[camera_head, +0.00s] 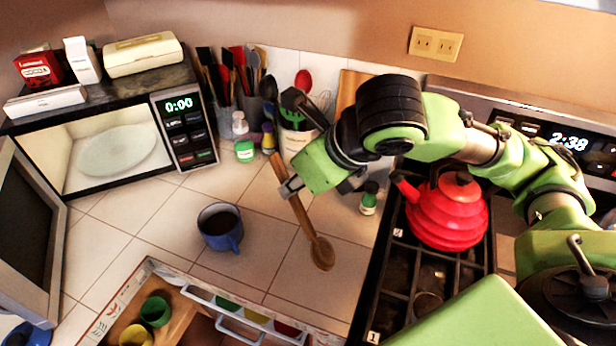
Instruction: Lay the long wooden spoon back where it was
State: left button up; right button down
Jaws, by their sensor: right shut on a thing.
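The long wooden spoon (300,213) is in the middle of the view, its bowl toward the bottom and its handle toward the top left. My right gripper (290,188) is shut on the spoon's handle. The spoon is over the tiled counter; I cannot tell whether its bowl touches the tiles. My left gripper does not show.
A blue mug (221,228) with dark liquid stands left of the spoon. A red kettle (447,212) sits on the stove to the right. Utensil holders and small bottles (243,140) stand at the back. An open microwave (112,150) is at left. Tiles around the mug are free.

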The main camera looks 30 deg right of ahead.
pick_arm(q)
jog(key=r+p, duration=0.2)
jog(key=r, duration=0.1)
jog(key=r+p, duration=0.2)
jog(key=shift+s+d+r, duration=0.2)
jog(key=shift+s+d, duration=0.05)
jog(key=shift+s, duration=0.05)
pick_arm(e)
jog(key=w+d+f, duration=0.6)
jog(key=w+f, duration=0.2)
jog(key=f, duration=0.3)
jog(key=shift+f, duration=0.25)
jog(key=shift+s+d+f, duration=0.1)
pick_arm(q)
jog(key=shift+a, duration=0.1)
pick_arm(e)
jog(key=c, duration=2)
grip_release()
